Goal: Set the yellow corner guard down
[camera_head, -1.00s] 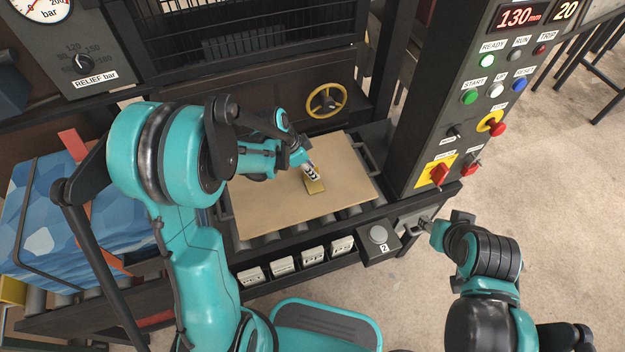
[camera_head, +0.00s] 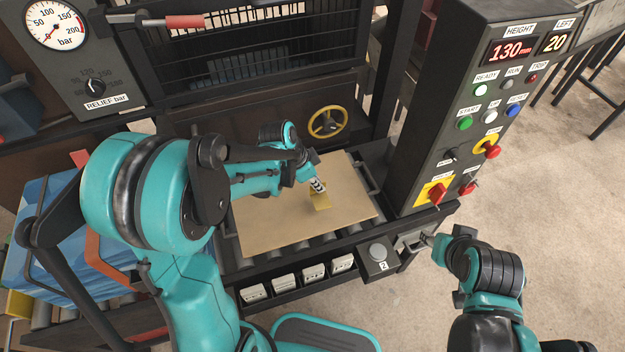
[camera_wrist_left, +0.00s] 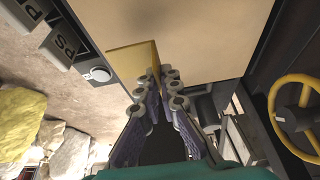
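The yellow corner guard (camera_head: 320,201) is at the tips of my left gripper (camera_head: 316,185), over the tan board (camera_head: 275,218). In the left wrist view the guard (camera_wrist_left: 129,67) is an angled piece with a broad face to the left. Its narrow flange runs down between the fingertips of the left gripper (camera_wrist_left: 157,84), which are close together on it. I cannot tell whether the guard touches the board. My right gripper (camera_head: 428,239) is at the right, by the grey fitting beside the button box; its fingers are too small to read.
A control column (camera_head: 440,130) with lit displays and buttons stands right of the board. A yellow handwheel (camera_head: 328,122) is behind it. The button box marked 2 (camera_head: 378,255) is at the front edge.

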